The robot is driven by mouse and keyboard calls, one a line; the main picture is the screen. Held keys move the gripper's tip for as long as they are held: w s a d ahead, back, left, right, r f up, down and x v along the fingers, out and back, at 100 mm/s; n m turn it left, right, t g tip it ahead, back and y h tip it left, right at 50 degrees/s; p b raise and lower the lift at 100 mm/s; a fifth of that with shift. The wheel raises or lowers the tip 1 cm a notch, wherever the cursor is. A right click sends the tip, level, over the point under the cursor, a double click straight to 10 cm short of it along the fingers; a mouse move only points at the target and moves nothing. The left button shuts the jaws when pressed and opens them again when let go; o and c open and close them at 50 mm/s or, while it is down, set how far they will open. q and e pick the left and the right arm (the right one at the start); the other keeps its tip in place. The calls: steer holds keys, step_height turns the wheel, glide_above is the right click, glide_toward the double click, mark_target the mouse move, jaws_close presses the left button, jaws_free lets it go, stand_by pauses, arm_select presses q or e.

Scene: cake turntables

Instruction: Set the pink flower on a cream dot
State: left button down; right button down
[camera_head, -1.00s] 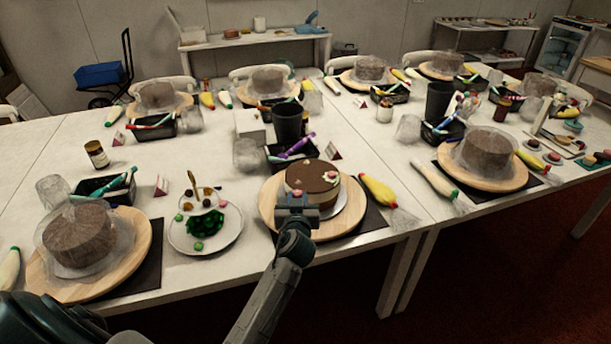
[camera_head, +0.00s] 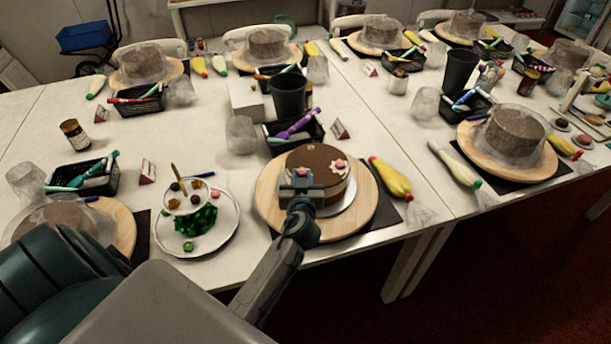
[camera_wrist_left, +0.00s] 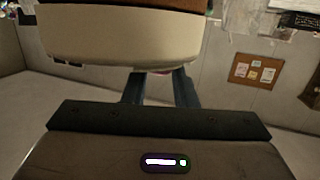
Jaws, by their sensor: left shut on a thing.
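A round chocolate-brown cake (camera_head: 304,158) stands on a wooden turntable (camera_head: 268,205) near the front of the table. My left gripper (camera_head: 300,176) is over the cake's near left edge, shut on a small pink flower (camera_head: 302,171). The pink flower shows as a small sliver between the fingertips in the left wrist view (camera_wrist_left: 160,72). My right gripper is not in view.
A plate (camera_head: 228,232) with a green decorated piece and small sweets stands left of the turntable. A yellow piping bag (camera_head: 390,178) lies to the right. A black basket of pens (camera_head: 275,148) and a dark cup (camera_head: 289,95) stand behind.

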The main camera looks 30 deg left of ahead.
arm_select(q)
steer(key=c, duration=1.4)
jaws_free()
steer(key=shift+c, duration=0.2)
steer(key=shift+o, duration=1.4)
steer(key=shift+s+r, duration=0.1)
steer(key=shift+d+r, duration=0.1)
steer(key=shift+s, duration=0.1)
steer(key=b+v, duration=0.1)
steer(key=v, duration=1)
steer(key=shift+s+d, duration=0.2)
steer(key=shift+s, duration=0.1)
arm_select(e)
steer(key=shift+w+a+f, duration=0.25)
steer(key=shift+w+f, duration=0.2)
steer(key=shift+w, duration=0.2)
